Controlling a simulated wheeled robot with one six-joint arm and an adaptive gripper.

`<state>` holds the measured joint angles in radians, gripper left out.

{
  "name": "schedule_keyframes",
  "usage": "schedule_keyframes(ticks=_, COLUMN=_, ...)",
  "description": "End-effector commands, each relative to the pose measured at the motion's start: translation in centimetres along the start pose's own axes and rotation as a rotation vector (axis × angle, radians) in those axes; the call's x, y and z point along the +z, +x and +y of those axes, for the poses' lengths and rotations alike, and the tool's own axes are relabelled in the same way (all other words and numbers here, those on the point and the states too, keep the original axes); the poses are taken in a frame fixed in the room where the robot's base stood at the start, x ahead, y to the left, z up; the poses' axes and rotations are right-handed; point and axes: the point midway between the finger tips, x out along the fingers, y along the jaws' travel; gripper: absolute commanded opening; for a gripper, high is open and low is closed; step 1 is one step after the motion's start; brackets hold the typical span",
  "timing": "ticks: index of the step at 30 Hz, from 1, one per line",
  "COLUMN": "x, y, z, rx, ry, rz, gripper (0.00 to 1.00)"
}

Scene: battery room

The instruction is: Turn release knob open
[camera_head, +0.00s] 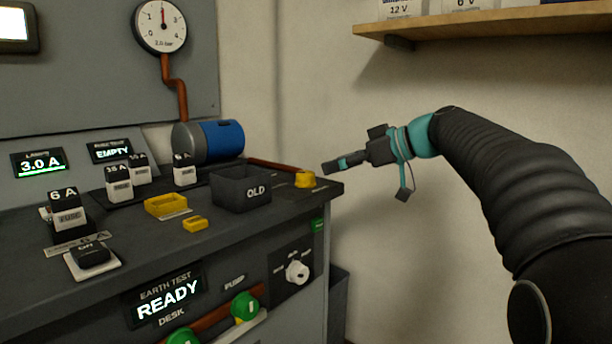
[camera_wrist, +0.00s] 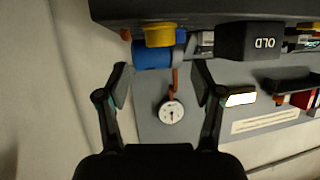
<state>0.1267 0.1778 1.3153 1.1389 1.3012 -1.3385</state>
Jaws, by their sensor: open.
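A round yellow knob (camera_head: 305,179) stands at the right end of the dark bench top, beside a copper pipe. It also shows in the wrist view (camera_wrist: 160,33), upside down, beyond the fingertips. A white rotary knob (camera_head: 297,271) sits on the bench's front panel; its markings are too small to read. No readable label names either one as the release knob. My gripper (camera_head: 330,167) is a little above and right of the yellow knob, apart from it, pointing left. In the wrist view my gripper (camera_wrist: 162,80) has its two fingers spread with nothing between them.
An open dark bin marked OLD (camera_head: 241,188) stands left of the yellow knob, with a blue cylinder (camera_head: 222,140) behind. A pressure gauge (camera_head: 160,25) hangs on the wall. A wooden shelf (camera_head: 480,24) is above my arm. Several fuse blocks stand further left.

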Motion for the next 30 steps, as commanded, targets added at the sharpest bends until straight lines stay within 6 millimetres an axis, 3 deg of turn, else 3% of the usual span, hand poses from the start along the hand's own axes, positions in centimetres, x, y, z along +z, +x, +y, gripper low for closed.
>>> schedule_keyframes(ticks=9, x=0.0, y=5.9, z=-0.1, rx=-0.003, ry=0.001, rz=-0.002, gripper=0.67)
schedule_keyframes(ticks=15, x=0.0, y=8.1, z=-0.1, rx=-0.001, ry=0.001, rz=-0.001, gripper=0.67)
schedule_keyframes(ticks=27, x=0.0, y=8.8, z=0.0, rx=0.0, ry=0.001, rz=-0.001, gripper=0.67)
schedule_keyframes(ticks=28, x=0.0, y=8.8, z=0.0, rx=0.0, ry=0.001, rz=-0.001, gripper=0.65)
schedule_keyframes(ticks=30, x=0.0, y=8.8, z=0.0, rx=0.0, ry=0.001, rz=-0.001, gripper=0.47)
